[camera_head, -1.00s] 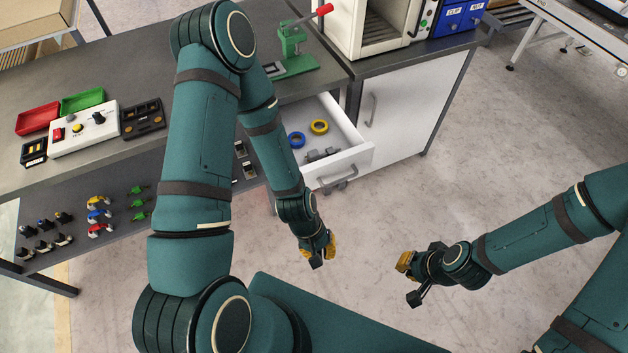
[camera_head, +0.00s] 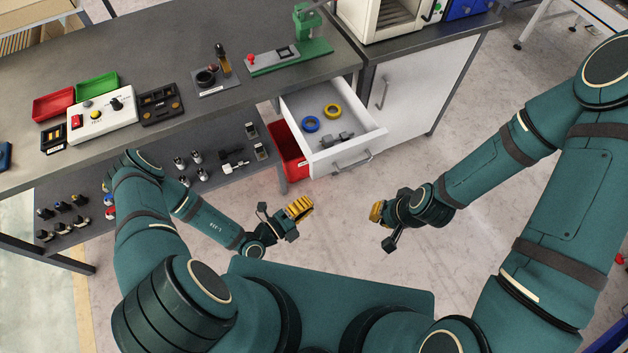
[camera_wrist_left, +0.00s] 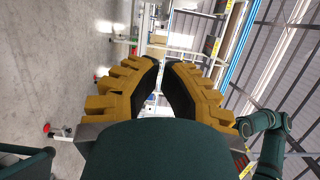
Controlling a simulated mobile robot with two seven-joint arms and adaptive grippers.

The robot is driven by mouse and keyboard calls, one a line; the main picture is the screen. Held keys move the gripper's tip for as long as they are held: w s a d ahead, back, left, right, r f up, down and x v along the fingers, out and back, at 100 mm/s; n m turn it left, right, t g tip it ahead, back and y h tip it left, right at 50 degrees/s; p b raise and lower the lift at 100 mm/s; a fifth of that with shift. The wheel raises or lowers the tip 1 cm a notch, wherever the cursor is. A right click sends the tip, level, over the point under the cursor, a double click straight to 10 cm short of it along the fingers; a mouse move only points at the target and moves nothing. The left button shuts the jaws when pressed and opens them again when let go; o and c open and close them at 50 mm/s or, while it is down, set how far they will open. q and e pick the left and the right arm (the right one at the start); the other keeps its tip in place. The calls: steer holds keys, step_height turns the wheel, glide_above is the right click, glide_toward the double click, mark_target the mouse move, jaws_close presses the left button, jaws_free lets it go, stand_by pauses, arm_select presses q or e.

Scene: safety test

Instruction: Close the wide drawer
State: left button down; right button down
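The white drawer (camera_head: 350,152) is pulled open from under the right end of the grey workbench, with a grey bar handle (camera_head: 352,162) on its front. Inside it lie a blue ring (camera_head: 311,124), a yellow ring (camera_head: 332,111) and a grey metal part (camera_head: 337,139). My left gripper (camera_head: 285,209) is open and empty, in front of the drawer and to its lower left, apart from it. Its yellow, black-padded fingers (camera_wrist_left: 162,82) show a gap in the left wrist view. My right gripper (camera_head: 381,230) is open and empty, in front of the drawer to its lower right.
A red bin (camera_head: 288,150) stands just left of the drawer. A white cabinet door (camera_head: 425,90) is to its right. The workbench (camera_head: 185,60) carries a control box (camera_head: 102,115) and a green press (camera_head: 300,52). The floor (camera_head: 340,200) before the drawer is clear.

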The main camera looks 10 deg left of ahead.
arm_select(q)
steer(key=w+d, duration=0.4)
steer(key=w, duration=0.6)
steer(key=shift+w+b, duration=0.3)
steer(key=shift+w, duration=0.05)
steer(key=shift+w, duration=0.1)
